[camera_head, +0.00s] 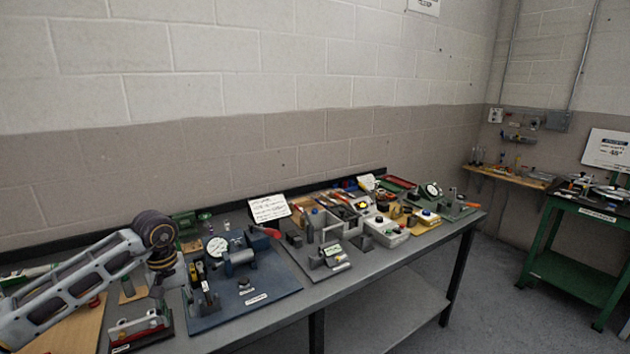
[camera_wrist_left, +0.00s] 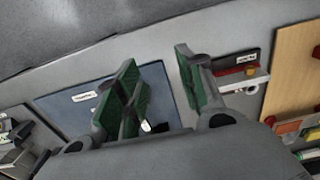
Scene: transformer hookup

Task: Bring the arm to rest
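My left arm (camera_head: 75,285) comes in from the left over the workbench, bent at a dark wrist joint. My left gripper (camera_head: 157,286) points down over the left part of the bench, near the blue board's left edge, and is partly hidden by the wrist. In the left wrist view its green-padded fingers (camera_wrist_left: 157,58) stand apart, with no object visibly held between them. The blue board (camera_head: 250,303) with a dial gauge (camera_head: 217,247) and a motor-like unit (camera_head: 238,262) lies beside it. The blue board (camera_wrist_left: 70,100) also shows behind the fingers. My right gripper is not in view.
The grey workbench (camera_head: 372,285) is crowded towards the wall with several devices, including a white control box (camera_head: 386,232) and a white sign (camera_head: 268,207). A red-edged block (camera_head: 140,332) stands close below my left gripper. The bench's front strip is mostly clear. A green table (camera_head: 575,270) stands far right.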

